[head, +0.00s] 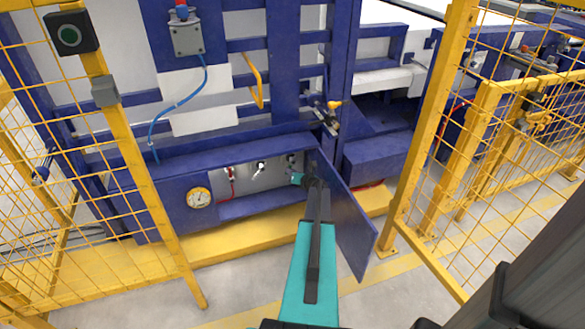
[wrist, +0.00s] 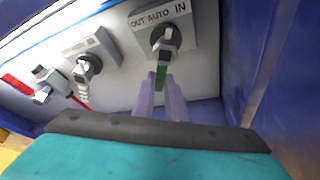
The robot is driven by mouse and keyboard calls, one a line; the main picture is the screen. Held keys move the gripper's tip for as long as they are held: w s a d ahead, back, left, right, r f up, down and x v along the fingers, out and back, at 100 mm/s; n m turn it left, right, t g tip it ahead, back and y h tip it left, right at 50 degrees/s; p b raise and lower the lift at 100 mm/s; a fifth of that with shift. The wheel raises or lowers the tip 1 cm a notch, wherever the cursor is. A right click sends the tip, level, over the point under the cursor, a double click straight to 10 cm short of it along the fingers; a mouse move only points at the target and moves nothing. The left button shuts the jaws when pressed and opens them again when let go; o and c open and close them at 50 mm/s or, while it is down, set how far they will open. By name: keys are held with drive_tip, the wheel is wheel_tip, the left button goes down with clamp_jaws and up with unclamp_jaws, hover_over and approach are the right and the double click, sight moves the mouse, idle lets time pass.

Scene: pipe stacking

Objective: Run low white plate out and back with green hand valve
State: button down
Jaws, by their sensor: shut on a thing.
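The green hand valve (wrist: 161,77) shows in the wrist view as a green-tipped lever hanging almost straight down from its dark knob, under a label reading OUT AUTO IN. My gripper (wrist: 163,100) has its pale purple fingers closed on the green lever end. In the head view my gripper (head: 297,179) reaches into the open blue valve box, and the green lever cannot be made out there. A white plate (head: 207,118) stands low on the blue machine frame, above the box and behind a blue hose. I cannot tell if it is the plate named.
Left of the green lever are a white-handled valve (wrist: 83,85) and a red-handled valve (wrist: 45,88). The open blue box door (head: 345,225) stands close at the right of my arm. A gauge (head: 199,197) and yellow mesh fences (head: 120,160) are nearby.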

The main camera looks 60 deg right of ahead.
drive_tip(key=shift+w+a+r+m+t+y+p, duration=0.15)
drive_tip(key=shift+m+t+y+p, duration=0.1)
drive_tip(key=shift+m+p, duration=0.3)
drive_tip(key=shift+w+a+r+m+t+y+p, duration=0.15)
drive_tip(key=shift+m+t+y+p, duration=0.15)
drive_tip(key=shift+p, duration=0.45)
drive_tip(key=c, duration=1.8)
unclamp_jaws()
drive_tip(key=s+a+r+p, duration=0.1)
drive_tip(key=s+a+r, duration=0.4)
drive_tip(key=s+a, duration=0.5)
drive_tip(key=shift+a, duration=1.3)
